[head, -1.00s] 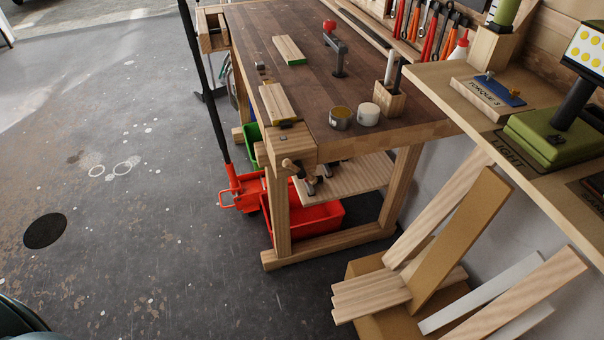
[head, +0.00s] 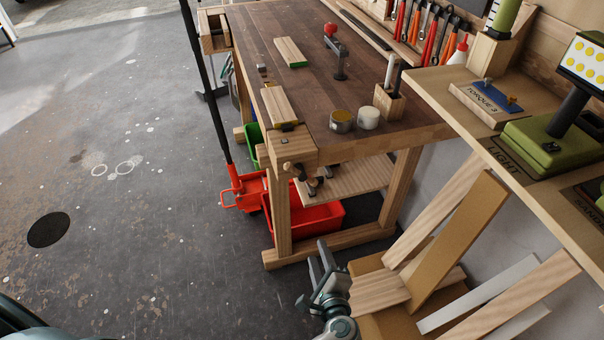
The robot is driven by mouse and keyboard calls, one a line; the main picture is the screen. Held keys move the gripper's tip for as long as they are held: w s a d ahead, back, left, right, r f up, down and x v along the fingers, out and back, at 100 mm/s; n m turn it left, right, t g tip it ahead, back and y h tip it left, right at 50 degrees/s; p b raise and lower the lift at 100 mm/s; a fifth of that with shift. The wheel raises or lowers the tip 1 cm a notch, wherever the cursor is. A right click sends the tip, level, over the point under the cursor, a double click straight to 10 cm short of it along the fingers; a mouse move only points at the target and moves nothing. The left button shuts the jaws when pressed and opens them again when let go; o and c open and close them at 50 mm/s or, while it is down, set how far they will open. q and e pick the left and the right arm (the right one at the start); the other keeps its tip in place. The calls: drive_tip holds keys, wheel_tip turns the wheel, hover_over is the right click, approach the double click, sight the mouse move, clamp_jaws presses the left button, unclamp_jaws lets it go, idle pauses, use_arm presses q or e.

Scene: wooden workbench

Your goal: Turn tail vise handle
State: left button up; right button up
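The wooden workbench (head: 300,85) stands with its near end toward me. The tail vise block (head: 287,148) is at its near left corner. The tail vise handle (head: 294,169), a small wooden bar, sticks out below the block's front face.
Dark metal parts (head: 316,184) show beside the handle, by the lower shelf (head: 350,178). A red bin (head: 305,218) stands under the bench.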

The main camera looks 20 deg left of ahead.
sight(303, 178)
use_arm(q)
wheel_tip(303, 178, up, 13)
drive_tip(key=t+y, duration=0.2)
drive_tip(key=y, duration=0.1)
drive_tip(key=shift+d+r, duration=0.15)
drive_tip(key=shift+d, duration=0.1)
use_arm(e)
drive_tip(key=shift+w+a+r, duration=0.3)
drive_tip(key=shift+w+a, duration=0.1)
drive_tip(key=shift+w, duration=0.2)
use_arm(q)
drive_tip(key=shift+w, duration=0.25)
